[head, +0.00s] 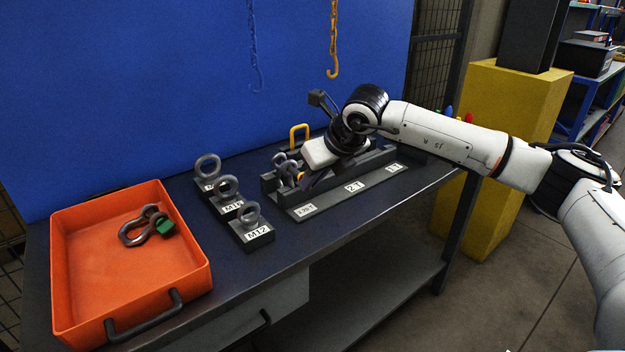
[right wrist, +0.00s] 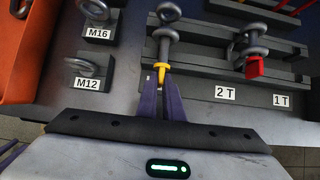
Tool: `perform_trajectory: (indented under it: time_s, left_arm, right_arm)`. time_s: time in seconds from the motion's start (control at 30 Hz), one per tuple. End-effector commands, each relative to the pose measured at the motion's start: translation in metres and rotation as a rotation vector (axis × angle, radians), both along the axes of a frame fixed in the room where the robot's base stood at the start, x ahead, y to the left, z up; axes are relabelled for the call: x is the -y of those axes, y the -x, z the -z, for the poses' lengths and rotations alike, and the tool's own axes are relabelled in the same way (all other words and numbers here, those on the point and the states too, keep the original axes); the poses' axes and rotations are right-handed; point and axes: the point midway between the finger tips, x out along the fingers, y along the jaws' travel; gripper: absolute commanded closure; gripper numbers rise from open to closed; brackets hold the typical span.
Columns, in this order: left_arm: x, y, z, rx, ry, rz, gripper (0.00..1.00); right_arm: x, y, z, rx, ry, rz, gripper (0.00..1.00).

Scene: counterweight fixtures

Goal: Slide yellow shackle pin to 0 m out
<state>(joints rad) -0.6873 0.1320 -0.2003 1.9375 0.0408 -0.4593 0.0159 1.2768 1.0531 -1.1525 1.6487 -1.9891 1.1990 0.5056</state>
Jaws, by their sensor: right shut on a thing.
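The yellow shackle pin (right wrist: 160,71) shows in the right wrist view at the front of a grey shackle (right wrist: 166,36). My right gripper (right wrist: 162,92) has its purple fingertips closed on the pin's yellow end. In the head view this shackle (head: 284,167) stands in the left end of the dark rack (head: 345,196), and my right gripper (head: 303,180) reaches it from the right. How far the pin sits in the shackle is hard to tell. My left gripper is not in view.
Eye bolts (head: 226,187) stand on blocks left of the rack. An orange tray (head: 75,290) holds a shackle with a green pin (head: 165,226). A yellow chain hook (head: 333,68) hangs behind.

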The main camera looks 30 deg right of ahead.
Motion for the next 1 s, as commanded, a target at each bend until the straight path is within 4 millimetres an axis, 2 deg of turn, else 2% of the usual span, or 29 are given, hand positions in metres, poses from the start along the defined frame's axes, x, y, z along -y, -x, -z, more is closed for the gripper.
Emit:
perform_trajectory:
  time_s: [1.0]
  left_arm:
    - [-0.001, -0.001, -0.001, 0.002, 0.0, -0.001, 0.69]
  right_arm:
    - [-0.002, -0.022, -0.003, 0.007, -0.001, -0.001, 1.0]
